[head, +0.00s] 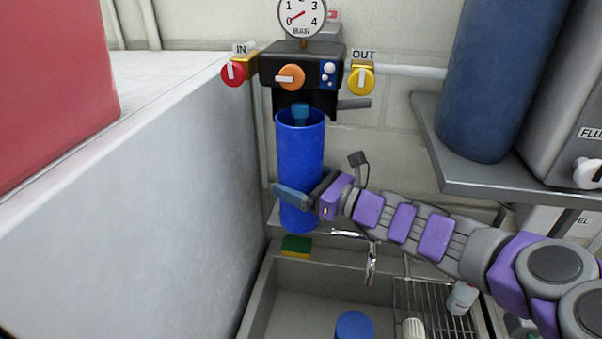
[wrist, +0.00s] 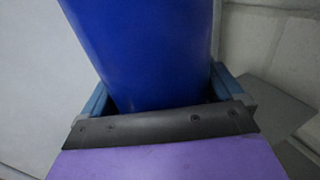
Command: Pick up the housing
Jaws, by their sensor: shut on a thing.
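The housing (head: 300,150) is a tall blue cylinder with an open top, upright just below the black filter head (head: 302,75). A small teal-blue part (head: 300,113) hangs from the head into the housing's mouth. My gripper (head: 296,196) is shut around the lower part of the housing, its arm reaching in from the right. In the wrist view the housing (wrist: 145,50) fills the space between the two blue fingers.
Red IN valve (head: 234,72) and yellow OUT valve (head: 362,80) flank the head under a gauge (head: 302,16). Below are a green-yellow sponge (head: 296,246), a faucet (head: 370,262) and a sink (head: 300,300). A grey shelf (head: 480,180) stands right; a wall panel (head: 150,190) stands left.

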